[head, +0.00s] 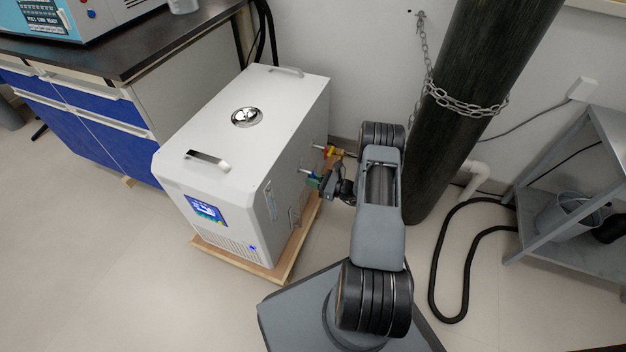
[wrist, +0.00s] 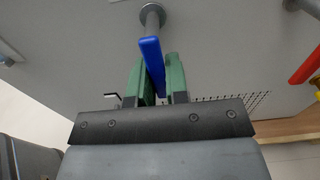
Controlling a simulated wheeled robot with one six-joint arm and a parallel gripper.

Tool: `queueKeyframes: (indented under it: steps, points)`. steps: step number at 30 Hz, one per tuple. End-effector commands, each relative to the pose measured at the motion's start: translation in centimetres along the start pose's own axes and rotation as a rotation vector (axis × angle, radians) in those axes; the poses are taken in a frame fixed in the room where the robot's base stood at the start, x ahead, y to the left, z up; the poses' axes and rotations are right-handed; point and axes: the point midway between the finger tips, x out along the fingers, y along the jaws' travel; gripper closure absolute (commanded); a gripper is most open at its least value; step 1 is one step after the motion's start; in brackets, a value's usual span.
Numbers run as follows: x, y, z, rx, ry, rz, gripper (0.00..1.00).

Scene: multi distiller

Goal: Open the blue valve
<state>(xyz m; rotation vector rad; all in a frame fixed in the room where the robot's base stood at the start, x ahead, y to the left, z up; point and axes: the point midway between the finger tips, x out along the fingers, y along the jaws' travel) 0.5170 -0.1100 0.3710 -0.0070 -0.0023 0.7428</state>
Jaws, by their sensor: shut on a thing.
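The blue valve (wrist: 151,56) shows in the wrist view as a blue lever on a grey metal stem that comes out of the white machine's side. My gripper (wrist: 159,78) has its green fingers on both sides of the lever and is shut on it. The lever's far end sticks out past the fingertips; its lower part lies between the fingers. In the head view my gripper (head: 315,181) is at the right side of the white machine (head: 215,150), and the lever is too small to make out clearly there.
A red valve lever (wrist: 306,66) is at the right edge of the wrist view. In the head view a dark gas cylinder (head: 460,110) with a chain (head: 465,103) stands right of my arm. A black hose (head: 436,270) lies on the floor by a grey shelf (head: 580,190).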

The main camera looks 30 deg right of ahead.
Motion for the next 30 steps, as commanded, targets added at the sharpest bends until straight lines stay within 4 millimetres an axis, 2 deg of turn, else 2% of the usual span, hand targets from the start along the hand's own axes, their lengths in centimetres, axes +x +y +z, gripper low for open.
queueKeyframes:
  steps: [8,14,30]
  points:
    - [0.0,-0.1,0.0,-0.010,0.000,-0.001,1.00]
    - [0.0,-0.3,-0.1,-0.082,0.000,-0.001,1.00]
    - [0.0,-1.9,0.3,-0.562,-0.001,-0.002,1.00]
